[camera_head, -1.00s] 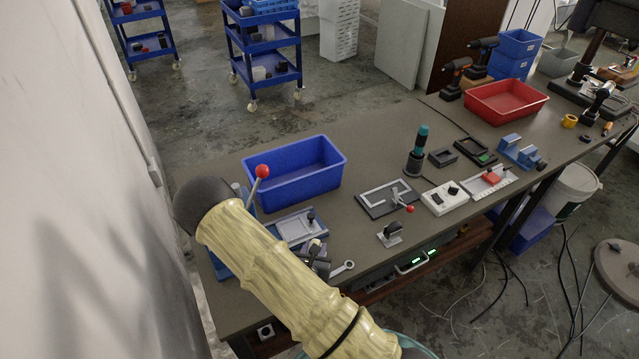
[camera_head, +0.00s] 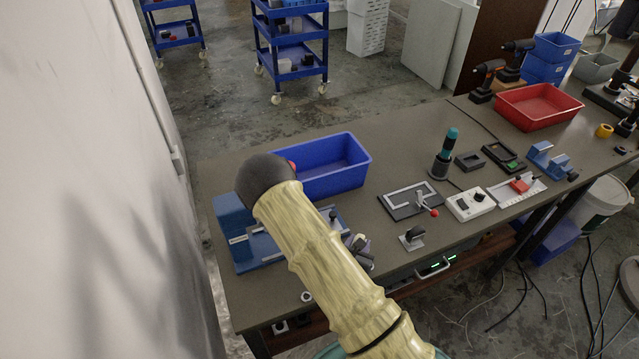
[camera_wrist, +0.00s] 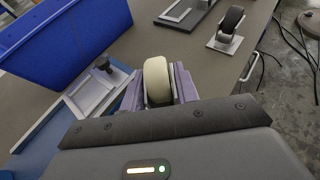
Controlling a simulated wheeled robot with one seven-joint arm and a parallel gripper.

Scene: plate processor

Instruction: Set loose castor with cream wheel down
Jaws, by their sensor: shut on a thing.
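The loose castor with the cream wheel (camera_wrist: 157,82) is between the fingers of my gripper (camera_wrist: 158,90) in the wrist view. My gripper is shut on it, and the cream wheel faces up out of the fingers. In the head view my gripper (camera_head: 358,248) shows only partly beside my sleeved arm, over the near left part of the table (camera_head: 400,270). I cannot tell whether the castor touches the table. A second castor with a dark wheel (camera_head: 412,237) stands on the table to the right; it also shows in the wrist view (camera_wrist: 230,24).
A blue fixture (camera_head: 236,222) with a grey plate lies left of my gripper, partly behind my arm. A blue bin (camera_head: 345,178) stands behind it. A black plate with a red-knobbed clamp (camera_head: 397,203) and a white switch box (camera_head: 470,205) lie to the right. Bare table surrounds the dark-wheeled castor.

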